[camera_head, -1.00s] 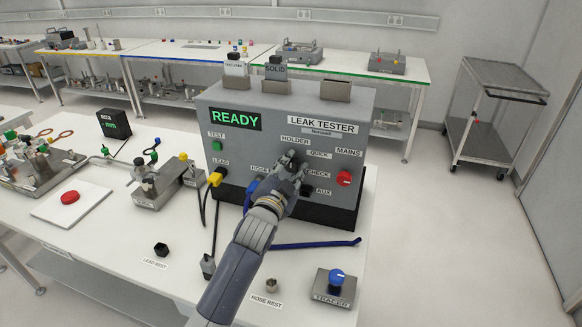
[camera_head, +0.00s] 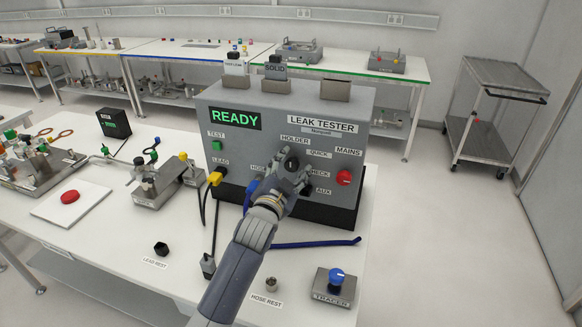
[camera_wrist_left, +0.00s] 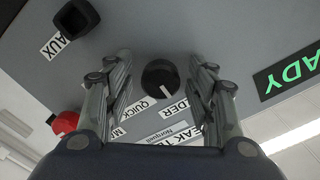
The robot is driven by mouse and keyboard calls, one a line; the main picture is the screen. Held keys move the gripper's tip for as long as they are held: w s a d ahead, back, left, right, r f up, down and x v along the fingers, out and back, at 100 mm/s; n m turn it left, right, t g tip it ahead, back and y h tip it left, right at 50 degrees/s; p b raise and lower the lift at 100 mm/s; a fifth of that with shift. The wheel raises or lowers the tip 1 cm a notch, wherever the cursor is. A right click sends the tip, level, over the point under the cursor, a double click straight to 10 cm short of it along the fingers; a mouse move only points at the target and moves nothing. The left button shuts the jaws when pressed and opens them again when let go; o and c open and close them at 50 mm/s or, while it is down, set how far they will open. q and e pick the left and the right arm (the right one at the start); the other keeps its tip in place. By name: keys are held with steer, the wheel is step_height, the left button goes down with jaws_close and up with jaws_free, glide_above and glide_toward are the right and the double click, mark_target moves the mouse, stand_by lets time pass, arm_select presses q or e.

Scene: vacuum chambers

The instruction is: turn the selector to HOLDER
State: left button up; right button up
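The selector is a round black knob (camera_head: 291,163) on the front of the grey leak tester (camera_head: 265,150). It also shows in the left wrist view as a black knob (camera_wrist_left: 160,78) with a white mark that points towards the partly hidden HOLDER label (camera_wrist_left: 174,111). The QUICK label (camera_wrist_left: 140,111) is beside it. My left gripper (camera_head: 290,172) is in front of the knob. In the left wrist view its fingers (camera_wrist_left: 160,92) stand apart on both sides of the knob, with gaps, and hold nothing. My right gripper is not in view.
A red MAINS knob (camera_head: 344,177) is right of the selector, and the black AUX socket (camera_wrist_left: 77,18) is close below it. A yellow lead plug (camera_head: 215,179) sits at the left. A blue hose (camera_head: 315,243) lies on the white table in front. The display reads READY (camera_head: 234,118).

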arm_select(q)
steer(key=v, duration=1.2)
stand_by(0.4)
